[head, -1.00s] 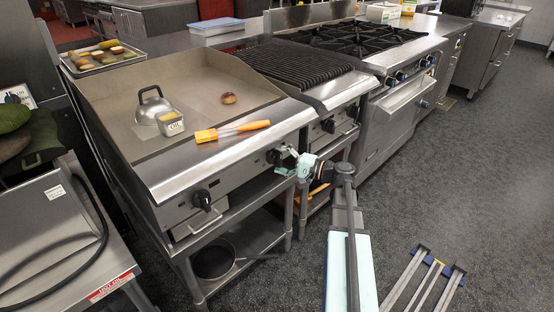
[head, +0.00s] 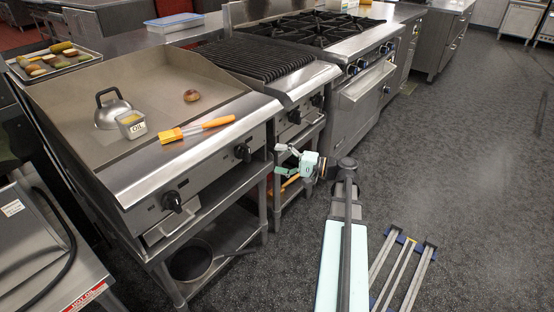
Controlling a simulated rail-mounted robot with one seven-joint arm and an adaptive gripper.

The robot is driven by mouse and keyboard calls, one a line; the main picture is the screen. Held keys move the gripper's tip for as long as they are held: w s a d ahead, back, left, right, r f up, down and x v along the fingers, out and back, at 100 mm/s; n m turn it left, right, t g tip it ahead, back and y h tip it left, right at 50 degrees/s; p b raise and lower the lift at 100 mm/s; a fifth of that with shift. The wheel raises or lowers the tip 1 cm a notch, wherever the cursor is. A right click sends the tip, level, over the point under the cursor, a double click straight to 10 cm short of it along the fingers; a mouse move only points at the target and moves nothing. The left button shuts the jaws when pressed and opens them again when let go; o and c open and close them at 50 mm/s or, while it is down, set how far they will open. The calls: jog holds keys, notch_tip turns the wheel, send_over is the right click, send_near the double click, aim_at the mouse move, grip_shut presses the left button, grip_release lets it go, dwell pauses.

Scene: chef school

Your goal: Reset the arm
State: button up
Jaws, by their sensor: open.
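My gripper (head: 280,159) is open and empty, with its fingers pointing left. It hangs at the end of my arm, in front of the lower part of the range line near the gap between the griddle (head: 60,107) and the char grill (head: 232,62). It appears apart from both appliances. My pale green and grey arm reaches up from the bottom of the view.
A pan (head: 192,262) sits on the shelf below. Floor (head: 470,170) at right is clear.

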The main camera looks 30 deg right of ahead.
jog(key=shift+f, duration=0.1)
jog(key=s+a+f+g+h, duration=0.1)
jog(key=s+a+f+g, duration=0.15)
jog(key=f, duration=0.55)
jog(key=s+a+f+g+h, duration=0.2)
jog(key=a+f+g, duration=0.1)
jog(key=f, duration=0.5)
jog(key=s+a+f+n+g+h, duration=0.1)
jog(key=s+a+f+n+g, duration=0.1)
jog(key=s+a+f+g, duration=0.6)
jog(key=s+a+f+n+g+h, duration=0.15)
jog(key=s+a+f, duration=0.4)
jog(key=f, duration=0.65)
jog(key=s+a+f+n+g+h, duration=0.2)
jog(key=s+a+f+g, duration=0.1)
jog(key=s, duration=0.5)
jog(key=s+a+f+n+g+h, duration=0.2)
jog(key=s+a+f, duration=0.15)
jog(key=s, duration=0.45)
jog(key=s+a+f+n+g+h, duration=0.2)
jog(key=s+a+f+n+g, duration=0.15)
jog(key=s, duration=0.55)
jog(key=w+d+r+m+t+p, duration=0.1)
jog(key=w+r+t+p, duration=0.2)
jog(key=r+p, duration=1.2)
jog(key=w+p, duration=0.1)
jog(key=p, duration=0.3)
jog(key=shift+d+r, duration=0.15)
jog(key=shift+r, duration=0.2)
jog(key=shift+w, duration=0.1)
